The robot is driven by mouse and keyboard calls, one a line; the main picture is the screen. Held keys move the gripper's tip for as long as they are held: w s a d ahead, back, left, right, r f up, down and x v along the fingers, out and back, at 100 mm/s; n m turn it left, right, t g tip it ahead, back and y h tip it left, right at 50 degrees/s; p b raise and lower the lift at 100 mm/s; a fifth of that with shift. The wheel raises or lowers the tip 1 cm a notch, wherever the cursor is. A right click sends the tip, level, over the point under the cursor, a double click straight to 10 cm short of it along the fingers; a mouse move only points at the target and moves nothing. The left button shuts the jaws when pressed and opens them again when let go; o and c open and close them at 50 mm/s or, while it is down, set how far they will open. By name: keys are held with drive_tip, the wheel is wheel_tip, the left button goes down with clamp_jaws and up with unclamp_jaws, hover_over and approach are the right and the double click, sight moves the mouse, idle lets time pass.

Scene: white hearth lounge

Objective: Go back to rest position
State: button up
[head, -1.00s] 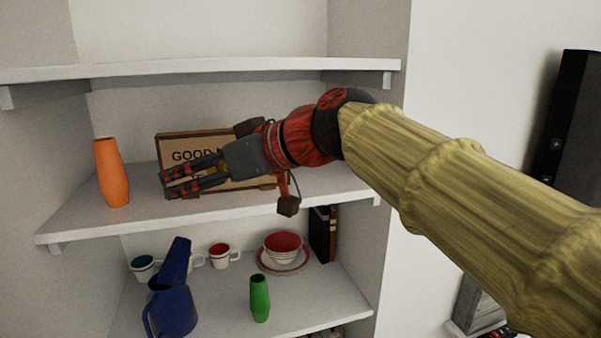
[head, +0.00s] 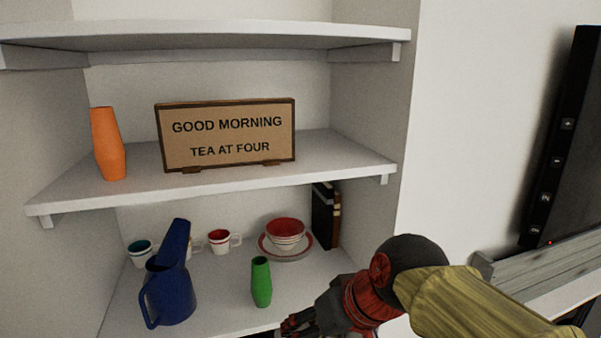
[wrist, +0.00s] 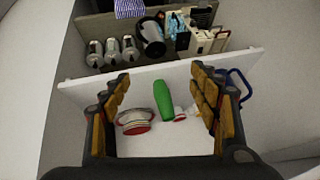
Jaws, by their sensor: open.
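My gripper (head: 298,325) is at the bottom of the head view, low and in front of the lower shelf, to the right of the green vase. Its fingers are partly cut off by the picture's edge there. In the wrist view my gripper (wrist: 160,100) has its two fingers wide apart with nothing between them. Beyond the fingers, the green vase (wrist: 163,100) shows on the white shelf. My arm reaches in from the lower right of the head view.
An orange vase (head: 108,145) and a sign (head: 227,135) stand on the middle shelf (head: 330,170). Below are a blue pitcher (head: 170,285), the green vase (head: 261,282), cups, a bowl (head: 285,232) on a plate, and books (head: 325,215). A dark screen (head: 580,140) is at right.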

drive_tip(key=s+d+f+m+h+b, duration=0.1)
drive_tip(key=s+d+f+h+b, duration=0.1)
drive_tip(key=s+d+f+b, duration=0.4)
drive_tip(key=s+d+f+m+h+b, duration=0.2)
drive_tip(key=s+d+f+b, duration=0.3)
drive_tip(key=d+f, duration=0.5)
drive_tip(key=shift+s+d+f+t+b, duration=0.35)
drive_tip(key=shift+f+b, duration=0.85)
drive_tip(key=shift+f, duration=2.5)
